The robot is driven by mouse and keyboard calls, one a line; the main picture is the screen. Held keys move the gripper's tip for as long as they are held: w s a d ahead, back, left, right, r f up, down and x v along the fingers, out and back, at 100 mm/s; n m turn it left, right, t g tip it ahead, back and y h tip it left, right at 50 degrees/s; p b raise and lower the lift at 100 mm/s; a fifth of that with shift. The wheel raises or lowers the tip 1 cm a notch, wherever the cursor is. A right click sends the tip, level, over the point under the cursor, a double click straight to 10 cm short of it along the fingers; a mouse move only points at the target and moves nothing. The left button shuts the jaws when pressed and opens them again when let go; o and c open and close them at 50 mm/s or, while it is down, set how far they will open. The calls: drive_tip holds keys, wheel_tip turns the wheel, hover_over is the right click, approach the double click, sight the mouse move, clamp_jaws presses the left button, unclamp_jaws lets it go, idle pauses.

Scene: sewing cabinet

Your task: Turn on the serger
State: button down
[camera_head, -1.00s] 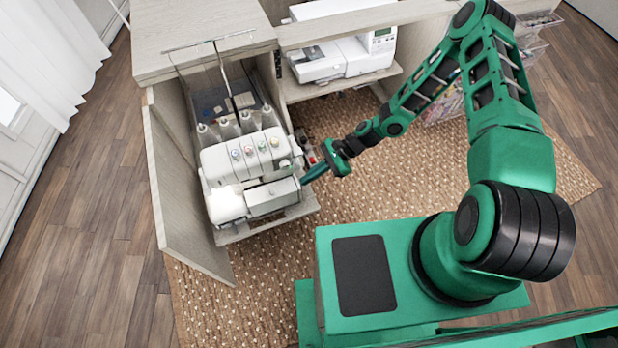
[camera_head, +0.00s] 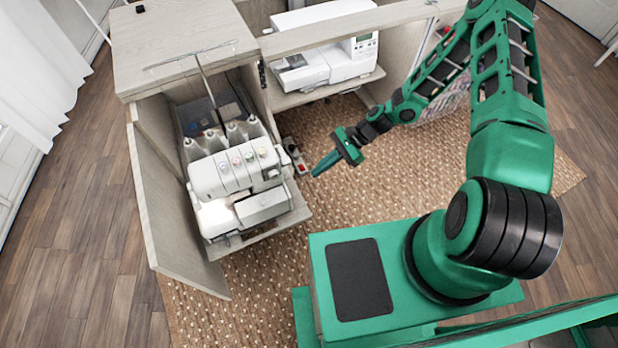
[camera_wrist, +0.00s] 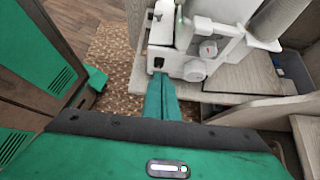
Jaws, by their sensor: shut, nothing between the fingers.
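The white serger (camera_head: 233,176) with coloured dials stands on a pull-out shelf inside the open left cabinet bay. A bright, warm-looking patch shows at its lower left front. My gripper (camera_head: 318,171) is shut and empty, in the open space to the right of the serger, apart from it. In the wrist view the shut fingers (camera_wrist: 161,82) point at the serger's side (camera_wrist: 200,38), where a round handwheel (camera_wrist: 194,70) shows. A small dark switch or socket (camera_wrist: 158,62) lies just beyond the fingertips and is too small to read.
A second white sewing machine (camera_head: 325,62) sits on the shelf in the bay to the right. The open cabinet door (camera_head: 170,200) stands left of the serger. A small red-and-dark item (camera_head: 297,157) is beside the serger. Patterned carpet (camera_head: 330,130) lies clear around my gripper.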

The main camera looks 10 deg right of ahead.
drive_tip(key=shift+w+d+r, duration=0.15)
drive_tip(key=shift+d+r, duration=0.4)
drive_tip(key=shift+r, duration=0.25)
drive_tip(key=shift+w+d+r, duration=0.15)
drive_tip(key=shift+d+r, duration=0.4)
drive_tip(key=shift+r, duration=0.25)
drive_tip(key=s+d+r+n+h, duration=0.2)
drive_tip(key=d+r+n+h, duration=0.15)
drive_tip(key=d+r, duration=0.7)
drive_tip(key=s+d+r+n+h, duration=0.2)
drive_tip(key=d+r+n+h, duration=0.15)
drive_tip(key=d+r, duration=0.75)
drive_tip(key=s+d+r+t+h, duration=0.1)
drive_tip(key=s+d+r, duration=0.1)
drive_tip(key=s+r, duration=0.7)
drive_tip(key=s+d+r+n+t+h, duration=0.1)
drive_tip(key=s+d+r, duration=0.2)
drive_tip(key=s+r, duration=0.7)
drive_tip(key=shift+s+r+t+h, duration=0.2)
drive_tip(key=shift+r+t+h, duration=0.1)
drive_tip(key=shift+r+h, duration=0.15)
drive_tip(key=shift+d, duration=0.1)
